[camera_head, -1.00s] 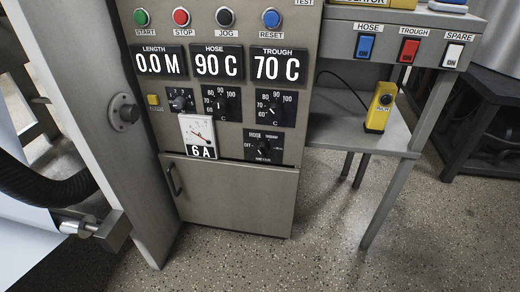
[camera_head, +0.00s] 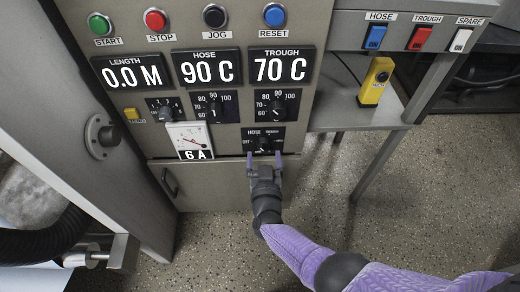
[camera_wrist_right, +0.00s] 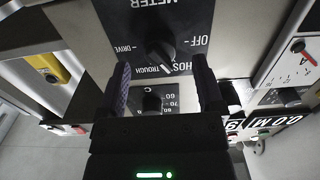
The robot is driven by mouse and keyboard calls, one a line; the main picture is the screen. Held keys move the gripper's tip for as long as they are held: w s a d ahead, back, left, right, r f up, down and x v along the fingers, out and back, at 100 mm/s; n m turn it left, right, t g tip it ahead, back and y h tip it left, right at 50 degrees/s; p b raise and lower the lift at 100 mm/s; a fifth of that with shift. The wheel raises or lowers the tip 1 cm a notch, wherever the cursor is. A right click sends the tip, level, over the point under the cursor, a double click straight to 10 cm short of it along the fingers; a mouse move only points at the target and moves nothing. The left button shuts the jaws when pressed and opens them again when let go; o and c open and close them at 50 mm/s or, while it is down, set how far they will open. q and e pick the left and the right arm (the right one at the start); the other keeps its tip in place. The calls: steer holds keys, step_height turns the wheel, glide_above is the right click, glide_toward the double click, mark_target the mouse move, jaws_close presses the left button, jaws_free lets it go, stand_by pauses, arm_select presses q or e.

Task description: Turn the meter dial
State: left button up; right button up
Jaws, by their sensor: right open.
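The meter dial (camera_head: 263,143) is a black knob on a black plate low on the grey control panel. In the right wrist view the dial (camera_wrist_right: 160,50) shows upside down, with OFF, HOSE, TROUGH and DRIVE around it. I cannot tell its exact setting. My right gripper (camera_head: 264,157) is just in front of and slightly below the dial, open and empty. In the right wrist view the gripper (camera_wrist_right: 161,72) has one finger to each side of the knob; contact does not show. My left gripper is not in view.
A white gauge reading 6 A (camera_head: 190,140) sits left of the dial. The trough temperature knob (camera_head: 277,108) is just above it. A side shelf (camera_head: 345,115) with a yellow pendant (camera_head: 376,82) stands to the right. The cabinet door (camera_head: 215,188) is below.

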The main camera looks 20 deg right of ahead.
steer(key=shift+b+x, duration=0.4)
steer(key=shift+x, duration=0.75)
steer(key=shift+w+d, duration=0.1)
steer(key=shift+w, duration=0.1)
jaws_close()
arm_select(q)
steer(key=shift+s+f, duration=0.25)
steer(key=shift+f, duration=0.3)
